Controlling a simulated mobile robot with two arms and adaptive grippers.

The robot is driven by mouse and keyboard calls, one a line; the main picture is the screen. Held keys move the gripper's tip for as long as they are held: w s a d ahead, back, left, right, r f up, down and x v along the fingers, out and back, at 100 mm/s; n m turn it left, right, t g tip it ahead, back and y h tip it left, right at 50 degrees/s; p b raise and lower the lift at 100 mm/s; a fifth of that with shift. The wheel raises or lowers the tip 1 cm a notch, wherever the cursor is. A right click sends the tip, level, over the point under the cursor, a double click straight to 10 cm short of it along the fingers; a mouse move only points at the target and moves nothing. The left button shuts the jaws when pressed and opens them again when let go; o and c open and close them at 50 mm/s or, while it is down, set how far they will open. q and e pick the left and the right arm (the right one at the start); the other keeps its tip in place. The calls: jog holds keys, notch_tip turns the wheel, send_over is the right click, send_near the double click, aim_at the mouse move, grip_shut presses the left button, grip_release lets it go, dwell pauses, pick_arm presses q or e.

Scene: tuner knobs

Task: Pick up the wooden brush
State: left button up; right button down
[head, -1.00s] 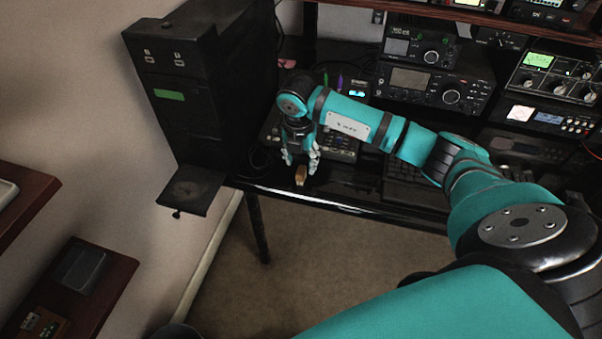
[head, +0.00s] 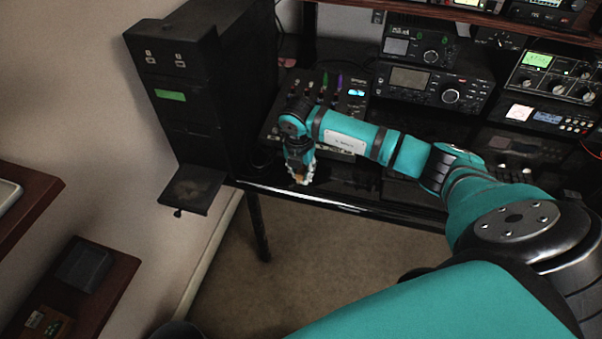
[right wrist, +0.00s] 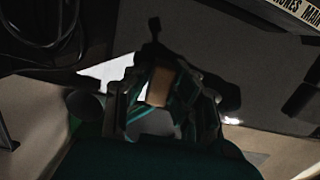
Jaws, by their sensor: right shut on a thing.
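The wooden brush (head: 300,179) is a small tan block near the front left edge of the black desk. In the head view it is mostly hidden by my right gripper (head: 300,176), which points down over it. In the right wrist view the brush (right wrist: 161,86) shows as a tan face between the fingers of my right gripper (right wrist: 165,108). The gripper is shut on it. I cannot tell whether the brush touches the desk. My left gripper is not in view.
A black tower cabinet (head: 215,85) stands left of the gripper, with a small black ledge (head: 190,190) jutting out. A mixer-like control panel (head: 345,105) lies behind my arm. Radios (head: 432,87) stand at the back right. The desk's front edge (head: 340,205) is close by.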

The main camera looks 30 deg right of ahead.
jog(key=shift+r, duration=0.1)
jog(key=shift+r, duration=0.55)
notch_tip(320, 180, up, 2)
jog(key=shift+r+b, duration=0.1)
jog(key=shift+b, duration=0.35)
jog(key=s+a+b, duration=0.1)
jog(key=s+a, duration=0.2)
jog(key=s, duration=0.4)
jog(key=s+a+r+b, duration=0.1)
jog(key=s+a, duration=0.3)
jog(key=s, duration=0.3)
jog(key=shift+s+a+r, duration=0.15)
jog(key=shift+a+r, duration=0.1)
jog(key=shift+r, duration=0.05)
jog(key=c, duration=1.8)
grip_release()
grip_shut()
